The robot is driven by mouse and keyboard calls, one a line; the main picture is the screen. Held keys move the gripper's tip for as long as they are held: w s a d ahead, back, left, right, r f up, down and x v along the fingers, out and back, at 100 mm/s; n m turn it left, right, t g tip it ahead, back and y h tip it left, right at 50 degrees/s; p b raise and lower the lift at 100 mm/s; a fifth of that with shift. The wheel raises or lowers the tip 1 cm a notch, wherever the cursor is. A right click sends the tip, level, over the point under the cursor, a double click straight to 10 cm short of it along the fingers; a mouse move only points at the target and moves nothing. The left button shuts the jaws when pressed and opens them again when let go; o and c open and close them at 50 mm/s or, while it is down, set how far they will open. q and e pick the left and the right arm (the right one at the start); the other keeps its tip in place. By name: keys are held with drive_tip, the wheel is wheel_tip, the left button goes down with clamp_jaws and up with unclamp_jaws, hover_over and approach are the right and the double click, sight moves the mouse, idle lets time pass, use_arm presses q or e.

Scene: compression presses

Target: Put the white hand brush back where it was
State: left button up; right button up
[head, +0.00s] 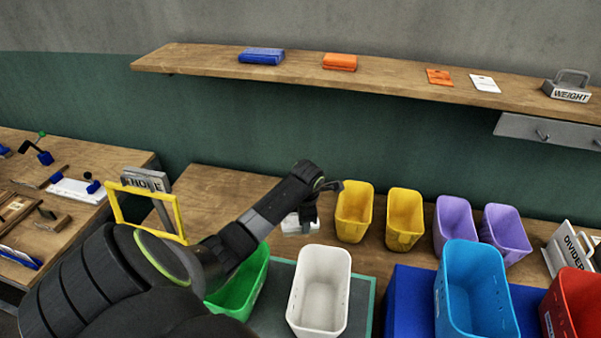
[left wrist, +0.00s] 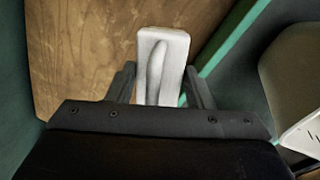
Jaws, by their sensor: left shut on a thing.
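The white hand brush (left wrist: 163,55) is between the fingers of my left gripper (left wrist: 162,88) in the left wrist view, with wooden bench top behind it. In the head view my left gripper (head: 306,212) is over the bench, behind the white bin, and the white brush (head: 293,223) shows partly below it. The gripper is shut on the brush. The arm hides part of the bench around it. I cannot tell whether the brush touches the bench. My right gripper is not in view.
A white bin (head: 320,290) and a green bin (head: 240,285) stand in front. Yellow bins (head: 354,211) (head: 405,218) stand just right of the gripper, with purple, blue and red bins further right. A yellow frame (head: 112,207) stands left. Bare bench top (head: 215,190) lies behind my arm.

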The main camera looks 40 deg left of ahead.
use_arm(q)
wheel_tip(320, 180, down, 4)
drive_tip(key=b, duration=0.3)
drive_tip(key=shift+w+f, duration=0.1)
drive_tip(key=shift+w, duration=0.05)
drive_tip(key=shift+f+b, duration=0.35)
drive_tip(key=shift+f, duration=0.1)
wheel_tip(320, 180, down, 10)
drive_tip(key=shift+r+p, duration=0.2)
drive_tip(key=shift+p, duration=0.25)
drive_tip(key=shift+f, duration=0.2)
drive_tip(key=shift+f, duration=0.1)
drive_tip(key=o, duration=1)
drive_tip(key=shift+c, duration=0.2)
